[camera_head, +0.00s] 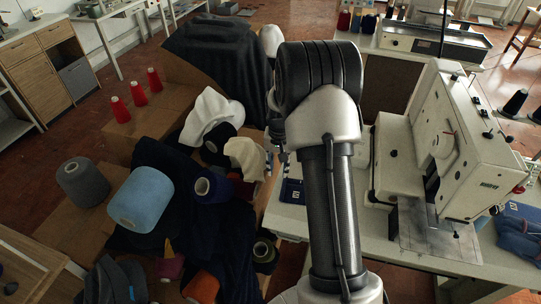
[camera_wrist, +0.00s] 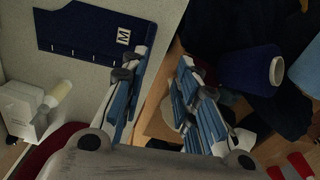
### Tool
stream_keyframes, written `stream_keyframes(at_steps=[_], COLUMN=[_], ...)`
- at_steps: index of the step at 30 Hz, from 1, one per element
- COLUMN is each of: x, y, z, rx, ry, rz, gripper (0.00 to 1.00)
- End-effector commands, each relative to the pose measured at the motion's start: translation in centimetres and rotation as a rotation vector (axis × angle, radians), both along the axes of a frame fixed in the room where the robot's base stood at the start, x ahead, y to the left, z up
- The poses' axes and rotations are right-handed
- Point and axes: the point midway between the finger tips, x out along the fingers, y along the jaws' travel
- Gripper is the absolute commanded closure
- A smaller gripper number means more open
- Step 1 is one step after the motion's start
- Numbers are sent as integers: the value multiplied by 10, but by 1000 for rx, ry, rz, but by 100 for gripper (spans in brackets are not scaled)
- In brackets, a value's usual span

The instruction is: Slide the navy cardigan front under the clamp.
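The navy cardigan front (camera_wrist: 75,38) lies flat on the pale table in the wrist view, with a white "M" tag and small pale marks along one edge. In the head view only a small part of it (camera_head: 292,191) shows beside my arm. My gripper (camera_wrist: 158,68) is open and empty, its blue-padded fingers apart. One finger overlaps the panel's right end; I cannot tell whether it touches. In the head view my arm mostly hides the gripper. The white buttonhole machine (camera_head: 455,140) stands at right, its clamp area (camera_head: 432,182) dark above a metal plate (camera_head: 435,235).
Folded blue garments (camera_head: 520,238) lie at the table's right end. Left of the table are cartons (camera_head: 85,225), dark cloth and yarn cones, including a light blue one (camera_head: 141,199). The pale tabletop (camera_head: 380,240) between my arm and the machine is mostly clear.

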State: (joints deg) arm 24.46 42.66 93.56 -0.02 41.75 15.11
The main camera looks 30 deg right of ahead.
Motion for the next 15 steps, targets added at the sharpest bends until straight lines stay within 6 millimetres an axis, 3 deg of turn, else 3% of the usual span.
stream_keyframes(at_steps=[3, 15], x=[0, -1], y=[-16, -23], z=[-31, -81], rx=[11, 17], ry=[22, 32], rz=[-42, -64], gripper=[72, 72])
